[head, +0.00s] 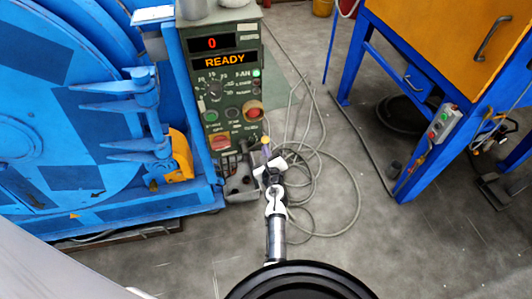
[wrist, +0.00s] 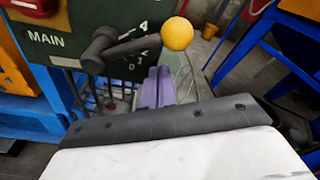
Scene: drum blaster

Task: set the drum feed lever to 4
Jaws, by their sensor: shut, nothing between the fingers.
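The drum feed lever has a dark hub and arm with a yellow-orange ball knob (wrist: 177,34). Its arm (wrist: 135,45) points right and slightly up, crossing the scale between the 4 above and the lower numerals 2, 1 and 0. The marking behind the arm is hidden. My gripper (wrist: 157,88), with purple fingers, is shut and empty. It is below the knob and arm in the wrist view, seemingly apart from them. In the head view my gripper (head: 265,155) is at the lower right of the green control panel (head: 225,90), where the knob (head: 265,140) looks tiny.
The panel's displays read 0 and READY. The blue drum machine (head: 70,110) stands left of the panel. Grey cables (head: 335,155) lie coiled on the floor to the right. A blue-framed orange cabinet (head: 430,45) stands at the right. Open floor lies between them.

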